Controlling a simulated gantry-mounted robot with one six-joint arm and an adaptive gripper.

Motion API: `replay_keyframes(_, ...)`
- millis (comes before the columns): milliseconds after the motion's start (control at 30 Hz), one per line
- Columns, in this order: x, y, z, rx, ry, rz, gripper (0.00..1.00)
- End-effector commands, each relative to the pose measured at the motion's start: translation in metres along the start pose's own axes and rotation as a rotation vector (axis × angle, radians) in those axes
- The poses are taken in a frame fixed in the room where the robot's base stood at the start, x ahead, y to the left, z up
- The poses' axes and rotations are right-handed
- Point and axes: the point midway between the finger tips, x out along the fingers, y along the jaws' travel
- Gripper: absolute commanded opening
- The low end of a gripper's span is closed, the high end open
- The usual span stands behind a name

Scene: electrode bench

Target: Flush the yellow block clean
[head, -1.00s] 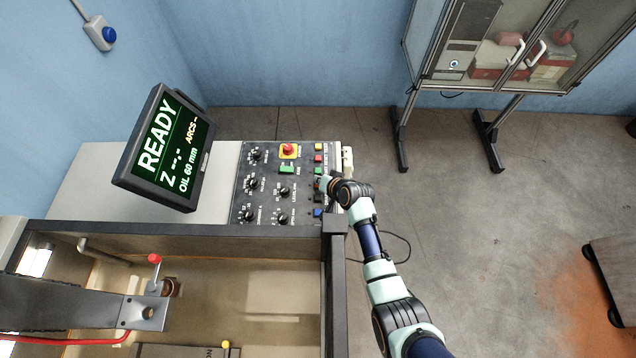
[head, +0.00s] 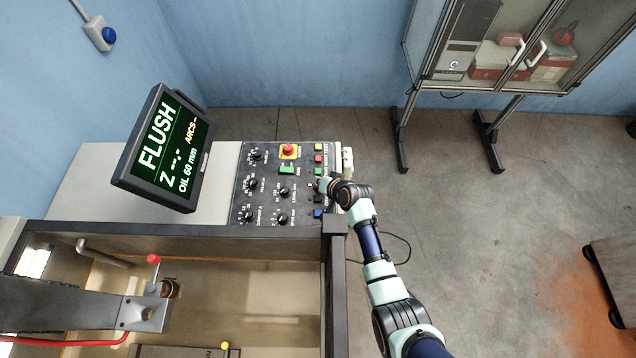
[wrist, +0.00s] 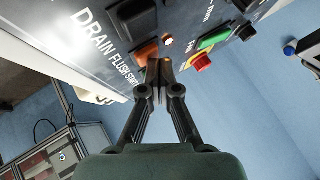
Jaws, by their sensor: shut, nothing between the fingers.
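My gripper (wrist: 160,72) is shut and empty, its fingertips at an orange-brown button (wrist: 146,54) on the panel in the wrist view; I cannot tell whether they touch it. The lettering beside it reads "DRAIN" and "FLUSH". In the head view my gripper (head: 326,187) is at the right edge of the control panel (head: 267,206). The tilted screen (head: 164,150) reads "FLUSH", "Z --.-", "ARCS -" and "OIL 60 mm". A small yellow thing (head: 225,346) shows inside the tank at the bottom edge; I cannot tell if it is the yellow block.
The panel has several knobs, a red stop button on yellow (head: 288,150) and a green button (head: 287,170). The tank (head: 270,285) lies in front, with a metal arm (head: 80,301) and a red-topped lever (head: 153,260).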

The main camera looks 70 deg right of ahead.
Motion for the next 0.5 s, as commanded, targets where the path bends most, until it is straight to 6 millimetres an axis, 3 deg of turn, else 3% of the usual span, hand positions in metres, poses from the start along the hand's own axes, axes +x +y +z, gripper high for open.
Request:
replay_keyframes(200,-0.0106,-0.0074,-0.0070,0.000,-0.001,0.000,0.00)
replay_keyframes(500,-0.0101,-0.0071,-0.0067,0.000,0.000,0.000,0.00)
